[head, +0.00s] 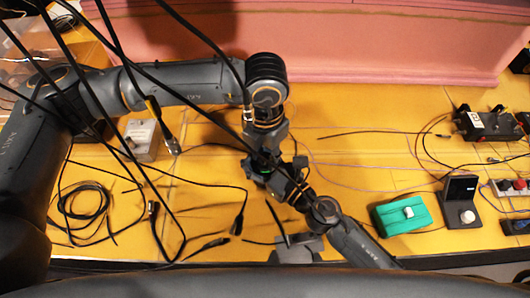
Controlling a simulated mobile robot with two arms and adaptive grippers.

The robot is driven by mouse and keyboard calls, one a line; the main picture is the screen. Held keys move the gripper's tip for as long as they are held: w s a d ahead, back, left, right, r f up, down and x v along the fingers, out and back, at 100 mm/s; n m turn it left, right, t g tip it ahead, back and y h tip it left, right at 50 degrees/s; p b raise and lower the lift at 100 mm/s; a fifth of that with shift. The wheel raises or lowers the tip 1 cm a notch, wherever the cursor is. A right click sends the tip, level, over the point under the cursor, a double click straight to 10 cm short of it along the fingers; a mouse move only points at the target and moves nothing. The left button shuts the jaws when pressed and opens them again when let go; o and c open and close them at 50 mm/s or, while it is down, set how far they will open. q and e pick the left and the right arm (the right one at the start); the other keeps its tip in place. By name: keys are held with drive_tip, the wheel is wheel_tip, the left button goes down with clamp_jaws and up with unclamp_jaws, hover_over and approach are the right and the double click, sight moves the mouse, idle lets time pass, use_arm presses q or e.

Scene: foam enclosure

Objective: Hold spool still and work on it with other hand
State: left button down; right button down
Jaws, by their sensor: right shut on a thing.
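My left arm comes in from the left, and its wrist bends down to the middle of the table. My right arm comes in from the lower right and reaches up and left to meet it. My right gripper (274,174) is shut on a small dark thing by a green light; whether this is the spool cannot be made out. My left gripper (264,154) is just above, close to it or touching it. Its fingers are lost among dark parts and cables, so its opening does not show. No spool shows clearly elsewhere.
A grey box (140,139) and coiled cable (86,207) are at left. Pink foam (380,45) walls the back.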

sight(265, 159)
idle(0.4)
use_arm(q)
drive_tip(key=c, duration=1)
unclamp_jaws()
drive_tip(key=shift+r, duration=4.05)
use_arm(e)
drive_tip(key=shift+c, duration=1.8)
unclamp_jaws()
